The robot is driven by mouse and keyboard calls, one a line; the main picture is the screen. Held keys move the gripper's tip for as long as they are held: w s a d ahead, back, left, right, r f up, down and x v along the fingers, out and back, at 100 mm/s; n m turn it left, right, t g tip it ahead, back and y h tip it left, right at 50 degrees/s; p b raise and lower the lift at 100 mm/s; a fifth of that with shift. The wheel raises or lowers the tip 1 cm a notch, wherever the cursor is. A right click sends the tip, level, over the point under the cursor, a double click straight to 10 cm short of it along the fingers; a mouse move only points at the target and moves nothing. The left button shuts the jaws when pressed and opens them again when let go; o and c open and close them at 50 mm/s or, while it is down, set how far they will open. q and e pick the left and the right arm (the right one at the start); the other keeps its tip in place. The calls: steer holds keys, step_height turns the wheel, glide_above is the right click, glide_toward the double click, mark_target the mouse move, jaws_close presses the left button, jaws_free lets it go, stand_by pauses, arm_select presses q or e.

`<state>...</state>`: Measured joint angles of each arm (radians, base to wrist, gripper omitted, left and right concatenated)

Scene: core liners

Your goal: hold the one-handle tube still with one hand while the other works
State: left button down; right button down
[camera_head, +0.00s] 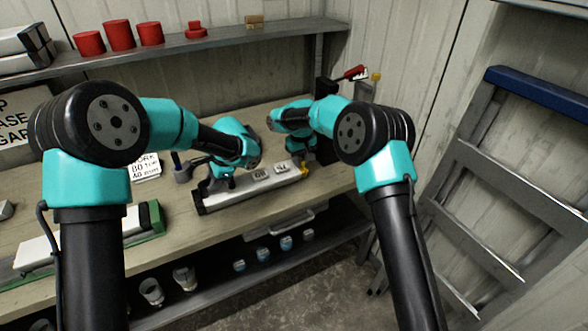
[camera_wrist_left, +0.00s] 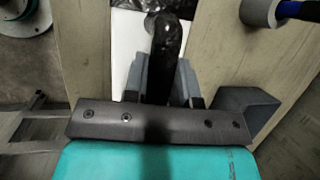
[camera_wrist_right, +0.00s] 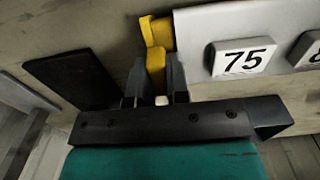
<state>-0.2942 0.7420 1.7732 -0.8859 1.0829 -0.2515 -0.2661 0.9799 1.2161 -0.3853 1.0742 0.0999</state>
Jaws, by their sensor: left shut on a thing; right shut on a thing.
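The one-handle tube (camera_head: 240,192) is a pale tube lying on the workbench, with a dark left end, a yellow right end and white number tags on top. In the left wrist view, my left gripper (camera_wrist_left: 165,80) is shut on its black handle (camera_wrist_left: 168,38). In the right wrist view, my right gripper (camera_wrist_right: 157,85) is shut on the yellow piece (camera_wrist_right: 156,62) at the tube's end, beside the "75" tag (camera_wrist_right: 243,57). In the head view, my arms partly hide both grips.
Another pale tube (camera_head: 40,250) lies in a green-edged holder at the bench's left. A grey cup-like holder (camera_wrist_left: 258,12) with a blue-handled tool stands near the left gripper. Red cylinders (camera_head: 120,35) stand on the upper shelf. Cups (camera_head: 151,290) are on the lower shelf.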

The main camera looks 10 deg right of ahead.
steer(key=shift+w+d, duration=0.3)
steer(key=shift+d, duration=0.45)
steer(key=shift+w+d, duration=0.25)
steer(key=shift+d, duration=0.45)
stand_by(0.6)
steer(key=shift+r, duration=0.2)
steer(key=shift+r, duration=2.85)
arm_select(q)
steer(key=c, duration=0.8)
jaws_free()
steer(key=shift+c, duration=0.2)
steer(key=shift+d+r, duration=0.1)
steer(key=shift+r, duration=0.05)
steer(key=v, duration=1.1)
steer(key=shift+r, duration=0.3)
steer(key=shift+d, duration=0.15)
